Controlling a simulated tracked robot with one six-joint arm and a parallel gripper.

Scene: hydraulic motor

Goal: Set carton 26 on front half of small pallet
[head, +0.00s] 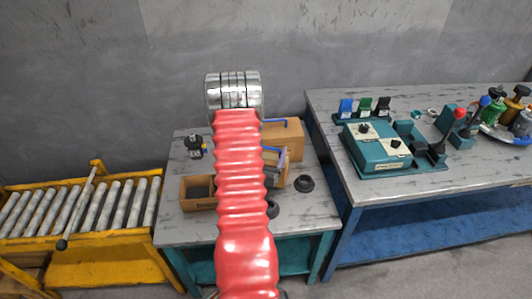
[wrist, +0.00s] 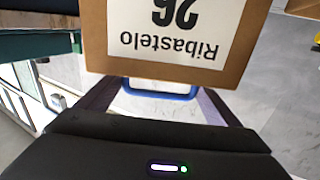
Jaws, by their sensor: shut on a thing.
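Carton 26 (wrist: 228,50) is a brown box with a white label reading "Ribastelo 26", upside down in the wrist view. A blue handle (wrist: 152,91) shows at its near edge. My gripper (wrist: 155,95) is shut on the carton at this handle; its dark fingers show on either side. Two brown boxes with blue parts, one behind (head: 285,141) and one nearer, show right of the arm; I cannot tell which is carton 26. I cannot make out the small pallet.
The grey table (head: 180,226) also bears an open brown box (head: 196,203), a black device (head: 194,146) and a black round part (head: 304,183). A yellow roller conveyor (head: 90,208) stands left. A workbench (head: 440,186) with teal fixtures stands right.

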